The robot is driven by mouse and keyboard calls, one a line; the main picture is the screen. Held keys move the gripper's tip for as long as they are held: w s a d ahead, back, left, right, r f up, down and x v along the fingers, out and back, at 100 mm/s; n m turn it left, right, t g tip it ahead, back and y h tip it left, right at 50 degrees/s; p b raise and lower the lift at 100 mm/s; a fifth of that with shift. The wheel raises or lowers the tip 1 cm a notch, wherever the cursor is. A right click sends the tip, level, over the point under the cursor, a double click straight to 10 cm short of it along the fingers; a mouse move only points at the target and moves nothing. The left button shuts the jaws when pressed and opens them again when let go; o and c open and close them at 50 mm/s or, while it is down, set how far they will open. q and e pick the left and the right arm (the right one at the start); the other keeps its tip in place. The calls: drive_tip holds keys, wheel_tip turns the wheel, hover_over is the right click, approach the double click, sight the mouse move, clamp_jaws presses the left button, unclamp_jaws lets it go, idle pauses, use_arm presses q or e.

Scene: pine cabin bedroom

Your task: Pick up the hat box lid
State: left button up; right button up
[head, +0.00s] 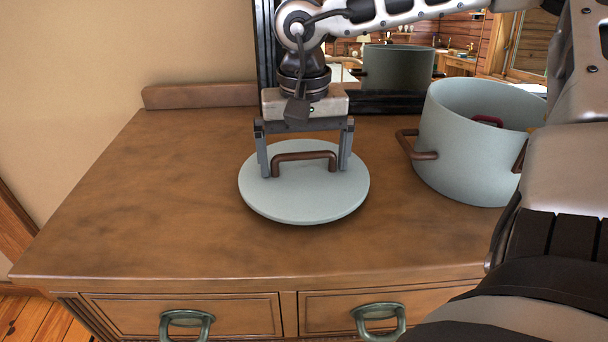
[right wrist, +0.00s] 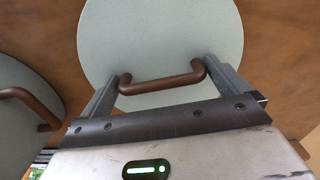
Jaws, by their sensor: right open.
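The hat box lid (head: 305,207) is a round, pale grey-green disc with a brown bar handle (head: 304,157). It lies on the wooden dresser top, left of the hat box (head: 465,150). My right gripper (head: 304,172) points down over the lid with its two fingers wide open, one at each end of the handle. In the right wrist view the handle (right wrist: 162,85) spans between the open fingers, and the lid (right wrist: 165,40) fills the middle. I cannot tell whether the fingers touch the handle. My left gripper is not in view.
The open hat box stands right of the lid with brown side handles; something dark red shows inside. A mirror (head: 395,100) stands at the back. The dresser top (head: 140,200) is clear to the left and in front. Drawers with green pulls (head: 187,320) are below.

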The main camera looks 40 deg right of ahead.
drive_tip(key=c, duration=0.7)
